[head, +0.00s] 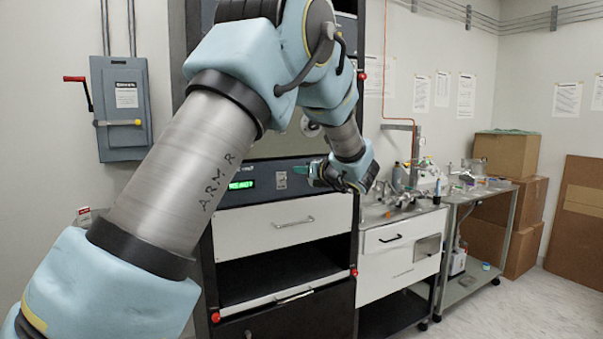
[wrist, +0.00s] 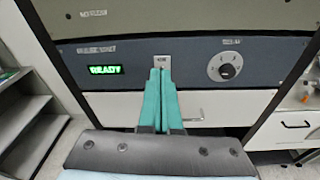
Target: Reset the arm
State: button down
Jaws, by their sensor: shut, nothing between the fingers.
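My arm reaches across the head view from the lower left, bent at the elbow, toward the front of a tall dark equipment rack. My gripper (wrist: 160,72) shows in the wrist view with its two teal fingers together and nothing between them. The fingertips are in front of a small light switch plate (wrist: 163,60) on the blue-grey control panel (wrist: 262,104); I cannot tell whether they touch it. In the head view the gripper (head: 297,170) is at the right part of the panel, close to the plate (head: 281,180). A green display (wrist: 105,69) on the panel reads READY.
A side bench (head: 400,240) with lab equipment stands right of the rack. Cardboard boxes (head: 505,165) are stacked farther right. A grey electrical box (head: 124,110) with a red lever is on the left wall.

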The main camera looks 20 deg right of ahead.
dwell(0.3)
jog(key=s+a+f+n+g+y, duration=0.1)
jog(key=s+a+f+n+g, duration=0.2)
jog(key=a, duration=0.5)
jog(key=a+f+n+g+y, duration=0.1)
jog(key=a+f+n+g, duration=0.2)
jog(key=a+f+n, duration=0.35)
jog(key=s+a+f+n+g, duration=0.2)
jog(key=a+f+n+g, duration=0.1)
jog(key=a, duration=0.7)
jog(key=s+a+f+n+g+h, duration=0.2)
jog(key=s+a+f+n, duration=0.2)
jog(key=s+n, duration=0.5)
jog(key=s+a+f+n+g+h+b, duration=0.1)
jog(key=s+a+f+n+g+h, duration=0.2)
jog(key=s+a+n, duration=0.4)
jog(key=s+f+n, duration=0.1)
jog(key=s+n, duration=0.2)
jog(key=n, duration=0.3)
jog(key=shift+s+a+f, duration=0.2)
jog(key=shift+s+a, duration=0.1)
jog(key=shift+a, duration=0.1)
